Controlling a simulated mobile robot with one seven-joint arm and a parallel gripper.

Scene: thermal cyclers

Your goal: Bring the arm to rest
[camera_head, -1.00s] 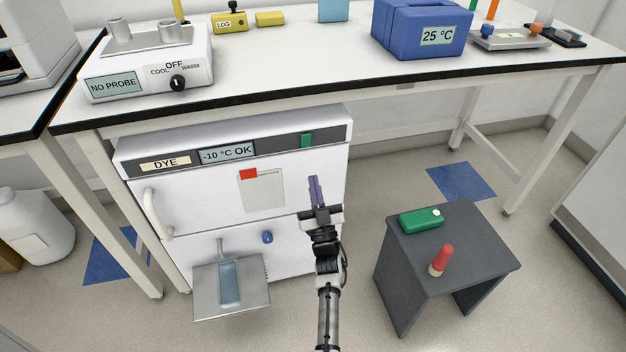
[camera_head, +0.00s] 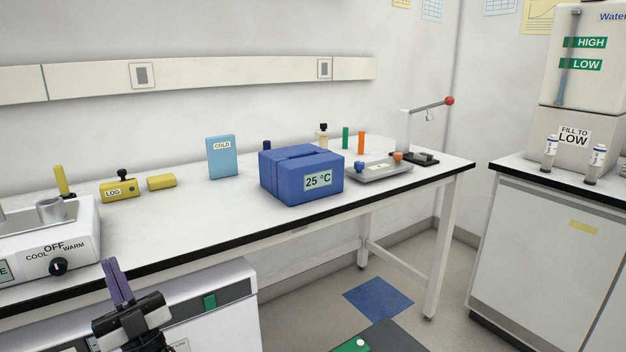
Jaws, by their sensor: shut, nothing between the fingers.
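My gripper (camera_head: 117,282) shows at the lower left of the head view, with purple fingers pointing up. The fingers are shut together with nothing between them. The gripper stands in front of the white under-bench unit (camera_head: 230,290), below the bench's front edge, and I see it touching nothing. Most of my arm is below the picture's bottom edge.
The white bench (camera_head: 215,222) carries a blue 25 °C box (camera_head: 290,190), a light-blue COLD block (camera_head: 222,160), a yellow LOG item (camera_head: 118,190) and an OFF/COOL/WARM device (camera_head: 85,240). A dark stool (camera_head: 395,338) is at the bottom. A cabinet (camera_head: 545,250) stands right.

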